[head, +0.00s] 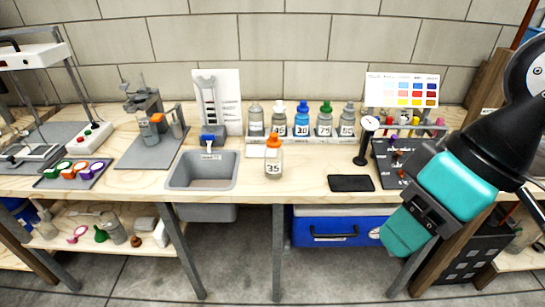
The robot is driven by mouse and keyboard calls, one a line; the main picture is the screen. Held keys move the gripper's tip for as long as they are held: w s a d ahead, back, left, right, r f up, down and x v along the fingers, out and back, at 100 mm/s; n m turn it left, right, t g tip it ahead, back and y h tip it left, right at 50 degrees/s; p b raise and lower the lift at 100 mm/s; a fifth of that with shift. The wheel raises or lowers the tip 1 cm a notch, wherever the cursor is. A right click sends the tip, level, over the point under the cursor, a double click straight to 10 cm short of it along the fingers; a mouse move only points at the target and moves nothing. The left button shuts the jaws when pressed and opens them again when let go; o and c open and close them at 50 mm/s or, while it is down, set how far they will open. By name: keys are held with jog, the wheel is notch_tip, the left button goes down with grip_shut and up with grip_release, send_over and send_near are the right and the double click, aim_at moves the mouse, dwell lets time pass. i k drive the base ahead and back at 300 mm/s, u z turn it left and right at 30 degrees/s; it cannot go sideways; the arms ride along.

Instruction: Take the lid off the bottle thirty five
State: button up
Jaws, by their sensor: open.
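The bottle marked 35 (273,164) stands upright at the front of the wooden bench, just right of the grey sink. Its orange lid (273,141) is on top of it. My gripper (400,240) hangs at the right, in front of the bench edge, well apart from the bottle. Its fingers are seen from behind and nothing shows held in them.
A row of several numbered bottles stands on a grey rack (315,139) behind. The sink (203,185) is left of bottle 35. A dial gauge (365,140) and a black pad (351,183) are to its right. Bare bench (305,182) lies between bottle and pad.

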aim_at(274, 142)
jog(key=z, duration=0.05)
jog(key=i, duration=0.75)
jog(key=u, duration=1.7)
